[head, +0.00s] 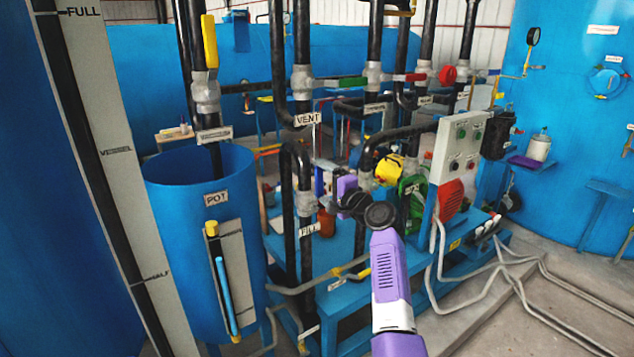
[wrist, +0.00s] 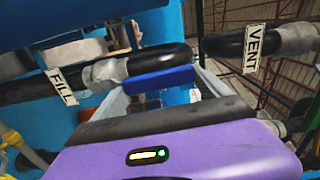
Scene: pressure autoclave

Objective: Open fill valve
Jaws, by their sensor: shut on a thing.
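The fill valve (head: 306,203) is a grey body on a black vertical pipe, above a white FILL label (head: 309,229). In the wrist view its grey body (wrist: 105,73) and FILL label (wrist: 62,87) are at left. Its blue handle (wrist: 160,79) lies between the two grey fingers of my gripper (wrist: 162,90), which is shut on it. In that view the handle looks roughly along the black pipe; its true angle I cannot tell. In the head view my gripper (head: 330,192) is beside the valve, its fingertips small and partly hidden.
The VENT pipe and label (wrist: 254,48) are close by at right in the wrist view. A green-handled valve (head: 340,82) is above. The blue POT tank (head: 165,215) stands left; a control box (head: 455,145) and pump bench (head: 350,300) crowd the right. Hoses cross the floor.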

